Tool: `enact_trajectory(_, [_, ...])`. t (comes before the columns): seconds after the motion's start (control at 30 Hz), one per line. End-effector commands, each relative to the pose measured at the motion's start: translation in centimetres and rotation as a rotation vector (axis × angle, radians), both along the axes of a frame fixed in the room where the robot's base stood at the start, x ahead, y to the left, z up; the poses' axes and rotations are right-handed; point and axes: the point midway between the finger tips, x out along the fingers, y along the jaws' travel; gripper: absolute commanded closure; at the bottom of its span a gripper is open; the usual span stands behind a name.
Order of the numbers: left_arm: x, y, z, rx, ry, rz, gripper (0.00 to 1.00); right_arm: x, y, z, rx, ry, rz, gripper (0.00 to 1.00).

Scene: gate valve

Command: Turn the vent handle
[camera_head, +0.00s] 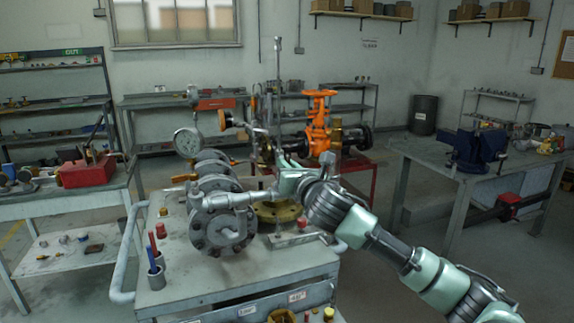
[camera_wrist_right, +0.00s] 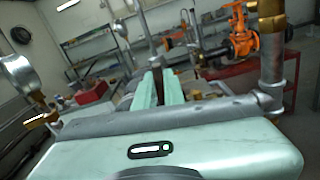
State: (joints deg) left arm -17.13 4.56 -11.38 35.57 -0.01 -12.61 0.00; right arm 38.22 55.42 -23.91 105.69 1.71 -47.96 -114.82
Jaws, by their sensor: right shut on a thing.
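My right gripper (camera_head: 272,156) reaches in from the right, above the valve cart. In the right wrist view its two pale green fingers (camera_wrist_right: 157,82) are close together, shut on a slim grey part that I take to be the vent handle (camera_wrist_right: 155,66). A grey upright rod (camera_wrist_right: 144,25) rises just beyond the fingertips. The grip itself is small and partly hidden in the head view. The grey flanged pipe assembly (camera_head: 217,222) stands on the cart, left of my gripper. My left gripper is out of view.
A round pressure gauge (camera_head: 187,142) stands left of the gripper. An orange valve (camera_head: 318,125) sits on a red stand behind it. Grey pipework (camera_wrist_right: 150,117) crosses close before the wrist camera. The cart top (camera_head: 172,275) carries small cups and tools.

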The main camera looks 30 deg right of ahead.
Motion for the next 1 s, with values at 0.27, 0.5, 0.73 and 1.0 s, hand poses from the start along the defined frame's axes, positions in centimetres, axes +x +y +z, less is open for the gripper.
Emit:
enact_trajectory(0.27, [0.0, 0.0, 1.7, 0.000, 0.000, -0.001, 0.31, 0.0, 0.0, 0.2, 0.196, -0.045, 0.000, 1.00])
enact_trajectory(0.5, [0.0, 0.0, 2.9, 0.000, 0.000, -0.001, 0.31, 0.0, 0.1, 0.2, 0.418, -0.098, 0.000, 1.00])
enact_trajectory(0.73, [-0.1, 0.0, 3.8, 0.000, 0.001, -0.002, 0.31, 0.0, 0.1, 0.1, 0.632, -0.149, -0.001, 1.00])
enact_trajectory(1.0, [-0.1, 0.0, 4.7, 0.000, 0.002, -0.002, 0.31, 0.0, 0.0, 0.1, 0.881, -0.211, -0.002, 1.00])
